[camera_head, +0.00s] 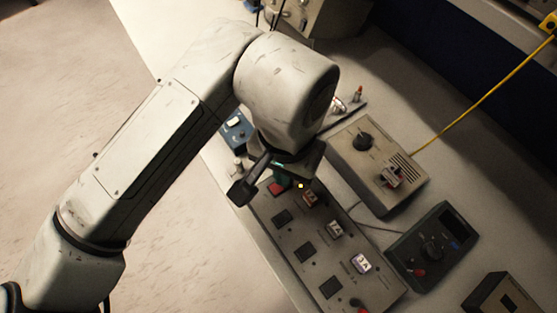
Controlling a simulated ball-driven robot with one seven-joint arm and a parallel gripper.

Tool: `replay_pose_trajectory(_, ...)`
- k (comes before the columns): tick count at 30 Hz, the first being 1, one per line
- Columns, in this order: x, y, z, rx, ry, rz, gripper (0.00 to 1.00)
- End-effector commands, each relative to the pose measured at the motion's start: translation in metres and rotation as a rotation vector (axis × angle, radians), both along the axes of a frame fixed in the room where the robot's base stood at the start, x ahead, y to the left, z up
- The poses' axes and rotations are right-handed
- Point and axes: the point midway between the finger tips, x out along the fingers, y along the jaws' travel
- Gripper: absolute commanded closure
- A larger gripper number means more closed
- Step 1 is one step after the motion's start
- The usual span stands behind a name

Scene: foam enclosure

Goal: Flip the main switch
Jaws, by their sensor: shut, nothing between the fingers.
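A long grey control panel (282,240) lies on the bench below my arm. It carries a row of pale lit-looking switches, such as the lowest one (361,263), a row of dark square insets, and a red part (277,188) at its upper end. I cannot tell which control is the main switch. My gripper (246,187) is dark, shut and empty, over the upper left end of the panel. I cannot tell whether it touches anything. My arm and gripper hide part of the panel's upper end.
A beige box (366,150) with a black knob stands right of the panel. A dark box (433,248) with a knob and red button is at lower right. A small blue device (236,128) is beside my wrist. A yellow cable (485,97) crosses the bench at upper right.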

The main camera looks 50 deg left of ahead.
Motion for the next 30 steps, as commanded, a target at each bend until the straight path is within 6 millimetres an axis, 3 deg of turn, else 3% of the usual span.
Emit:
replay_pose_trajectory(20, 0.0, 0.0, -0.009, 0.0, 0.001, 0.0, 1.0)
replay_pose_trajectory(30, 0.0, 0.0, 0.007, 0.0, 0.0, 0.0, 1.0)
